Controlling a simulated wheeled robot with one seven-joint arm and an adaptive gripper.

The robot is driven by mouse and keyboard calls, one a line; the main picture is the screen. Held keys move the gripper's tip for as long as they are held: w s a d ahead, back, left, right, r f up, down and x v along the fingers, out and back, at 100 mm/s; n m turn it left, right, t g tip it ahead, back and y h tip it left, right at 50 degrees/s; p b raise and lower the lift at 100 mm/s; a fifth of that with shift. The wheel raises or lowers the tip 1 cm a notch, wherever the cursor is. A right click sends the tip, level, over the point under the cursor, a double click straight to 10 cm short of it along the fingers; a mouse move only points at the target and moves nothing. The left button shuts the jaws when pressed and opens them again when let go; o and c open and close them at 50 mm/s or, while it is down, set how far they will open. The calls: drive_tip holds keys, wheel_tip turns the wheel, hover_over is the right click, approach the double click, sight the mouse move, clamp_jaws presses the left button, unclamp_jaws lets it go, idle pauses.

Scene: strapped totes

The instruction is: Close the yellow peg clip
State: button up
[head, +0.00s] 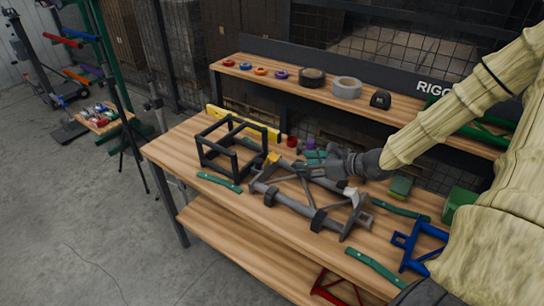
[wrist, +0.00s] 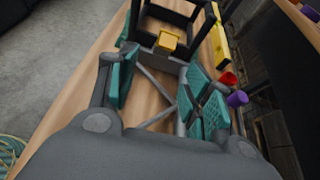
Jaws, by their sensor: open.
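The yellow peg clip (head: 273,157) is a small yellow block at the near right side of the black cube frame (head: 205,150), close to the left end of the grey frame (head: 330,218). In the wrist view the clip (wrist: 169,41) shows at upper middle, in front of the black bars; whether its latch is open is too small to tell. My gripper (head: 302,168) is open and empty above the grey frame, to the right of the clip and apart from it. It points toward the clip.
Green strips (head: 220,182) lie around the wooden bench (head: 172,150). A yellow level (head: 246,124) lies behind the black frame. Red (head: 292,141) and purple (head: 310,144) cups stand behind the gripper. A blue frame (head: 420,246) is at right. A shelf with tape rolls (head: 347,88) is behind.

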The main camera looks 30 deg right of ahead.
drive_tip(key=w, duration=0.1)
approach(275, 157)
drive_tip(key=shift+x, duration=1.45)
drive_tip(key=shift+m+t, duration=0.3)
drive_tip(key=shift+f+x, duration=0.2)
drive_tip(key=shift+x, duration=2.3)
drive_tip(key=shift+a, duration=0.1)
drive_tip(key=c, duration=1)
